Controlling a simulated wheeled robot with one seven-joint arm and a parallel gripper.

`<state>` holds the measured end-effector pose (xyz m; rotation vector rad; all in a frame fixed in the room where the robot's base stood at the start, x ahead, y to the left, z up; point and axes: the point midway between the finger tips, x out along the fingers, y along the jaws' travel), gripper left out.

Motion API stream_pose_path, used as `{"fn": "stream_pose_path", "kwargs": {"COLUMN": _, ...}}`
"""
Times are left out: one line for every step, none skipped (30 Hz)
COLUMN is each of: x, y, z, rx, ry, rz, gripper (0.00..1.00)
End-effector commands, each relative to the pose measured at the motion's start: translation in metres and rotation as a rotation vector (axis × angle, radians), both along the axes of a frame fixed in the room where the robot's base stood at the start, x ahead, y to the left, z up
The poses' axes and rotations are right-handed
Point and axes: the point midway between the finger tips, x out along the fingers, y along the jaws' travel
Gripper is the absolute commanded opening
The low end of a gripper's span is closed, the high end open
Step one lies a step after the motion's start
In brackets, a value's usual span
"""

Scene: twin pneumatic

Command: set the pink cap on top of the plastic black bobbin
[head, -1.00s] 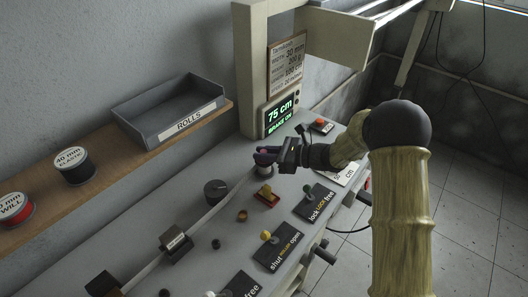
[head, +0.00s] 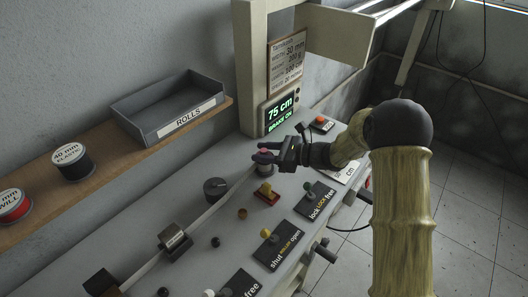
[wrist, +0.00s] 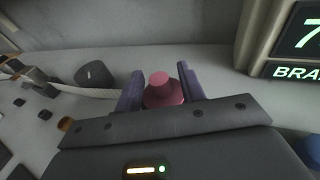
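The pink cap (wrist: 163,90) is round with a wide brim and a narrower raised top. It stands upright between the two purple fingers of my gripper (wrist: 161,88) in the wrist view. The fingers are spread, with the cap's brim close to both. In the head view the cap (head: 264,152) shows as a small pink spot between the fingers of my gripper (head: 262,152). A small pale-and-dark round piece (head: 265,170) shows just under the fingers, at the end of the white tape. Whether this is the black bobbin, and whether the cap touches it, I cannot tell.
A dark round knob (head: 216,189) stands left of my gripper, beside the white tape (head: 205,218). A red block with a yellow top (head: 267,194) stands in front. The lit display (head: 281,113) reads 75 cm, BRAKE ON. Labelled levers line the panel's front edge. A shelf holds spools and a grey tray.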

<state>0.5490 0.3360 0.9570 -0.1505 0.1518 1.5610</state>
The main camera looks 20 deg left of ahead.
Motion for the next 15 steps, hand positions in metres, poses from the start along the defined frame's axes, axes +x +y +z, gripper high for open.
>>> {"fn": "stream_pose_path", "kwargs": {"x": 0.0, "y": 0.0, "z": 0.0, "rx": 0.0, "ry": 0.0, "rz": 0.0, "gripper": 0.39}}
{"fn": "stream_pose_path", "kwargs": {"x": 0.0, "y": 0.0, "z": 0.001, "rx": 0.0, "ry": 0.0, "rz": 0.0, "gripper": 0.39}}
{"fn": "stream_pose_path", "kwargs": {"x": 0.0, "y": 0.0, "z": 0.001, "rx": 0.0, "ry": 0.0, "rz": 0.0, "gripper": 0.39}}
{"fn": "stream_pose_path", "kwargs": {"x": 0.0, "y": 0.0, "z": 0.002, "rx": 0.0, "ry": 0.001, "rz": 0.0, "gripper": 0.39}}
{"fn": "stream_pose_path", "kwargs": {"x": 0.0, "y": 0.0, "z": 0.003, "rx": 0.0, "ry": 0.001, "rz": 0.0, "gripper": 0.39}}
{"fn": "stream_pose_path", "kwargs": {"x": 0.0, "y": 0.0, "z": 0.005, "rx": 0.0, "ry": 0.001, "rz": 0.0, "gripper": 0.39}}
{"fn": "stream_pose_path", "kwargs": {"x": 0.0, "y": 0.0, "z": 0.006, "rx": 0.0, "ry": 0.001, "rz": 0.0, "gripper": 0.39}}
{"fn": "stream_pose_path", "kwargs": {"x": 0.0, "y": 0.0, "z": 0.008, "rx": 0.0, "ry": 0.001, "rz": 0.0, "gripper": 0.39}}
{"fn": "stream_pose_path", "kwargs": {"x": 0.001, "y": -0.005, "z": 0.006, "rx": -0.001, "ry": 0.0, "rz": -0.003, "gripper": 0.39}}
{"fn": "stream_pose_path", "kwargs": {"x": 0.001, "y": -0.011, "z": 0.006, "rx": -0.001, "ry": -0.001, "rz": -0.004, "gripper": 0.39}}
{"fn": "stream_pose_path", "kwargs": {"x": 0.001, "y": -0.017, "z": 0.007, "rx": 0.0, "ry": -0.001, "rz": -0.004, "gripper": 0.39}}
{"fn": "stream_pose_path", "kwargs": {"x": 0.001, "y": -0.024, "z": 0.008, "rx": -0.001, "ry": -0.001, "rz": -0.006, "gripper": 0.39}}
{"fn": "stream_pose_path", "kwargs": {"x": 0.001, "y": -0.03, "z": 0.009, "rx": -0.001, "ry": -0.001, "rz": -0.005, "gripper": 0.39}}
{"fn": "stream_pose_path", "kwargs": {"x": 0.001, "y": -0.036, "z": 0.01, "rx": -0.001, "ry": -0.001, "rz": -0.005, "gripper": 0.39}}
{"fn": "stream_pose_path", "kwargs": {"x": 0.002, "y": -0.044, "z": 0.012, "rx": 0.0, "ry": -0.002, "rz": -0.006, "gripper": 0.39}}
